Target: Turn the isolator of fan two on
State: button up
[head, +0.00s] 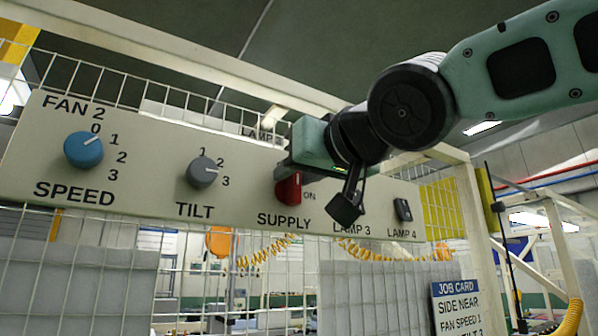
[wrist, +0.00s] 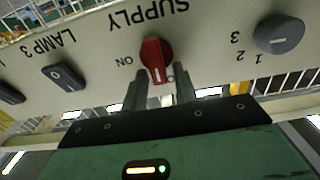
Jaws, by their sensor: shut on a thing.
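The red SUPPLY knob (head: 289,189) is on the pale FAN 2 panel (head: 130,190), right of the TILT knob in the head view. It also shows in the wrist view (wrist: 153,52), upside down there. My gripper (head: 298,160) is at the knob; in the wrist view its two dark fingers (wrist: 160,84) are on either side of the knob, shut on it. The knob's white mark points towards the gripper, near a partly hidden "O". The "ON" label is off to the side of the mark. My gripper covers part of the knob's top in the head view.
The blue SPEED knob (head: 83,149) and grey TILT knob (head: 202,173) are to the left. The LAMP 4 switch (head: 403,210) is to the right; the LAMP 3 switch (wrist: 64,77) is close to my gripper. A job card (head: 457,308) hangs below right.

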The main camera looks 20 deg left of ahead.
jog(key=shift+f+m+b, duration=0.15)
jog(key=shift+m+b, duration=0.15)
jog(key=m+b, duration=0.3)
jog(key=shift+w+d+f+b, duration=0.2)
jog(key=shift+w+f+b, duration=0.05)
jog(key=shift+f+b, duration=0.05)
jog(key=m+b, duration=0.2)
jog(key=m, duration=0.1)
jog(key=m+b, duration=0.2)
jog(key=m, duration=0.1)
jog(key=w+f+m+b, duration=0.1)
jog(key=m+b, duration=0.1)
jog(key=m, duration=0.2)
jog(key=shift+d, duration=0.3)
jog(key=m+b, duration=0.1)
jog(key=m, duration=0.3)
jog(key=shift+f, duration=0.2)
jog(key=shift+d+m+b, duration=0.1)
jog(key=shift+m+b, duration=0.2)
grip_shut()
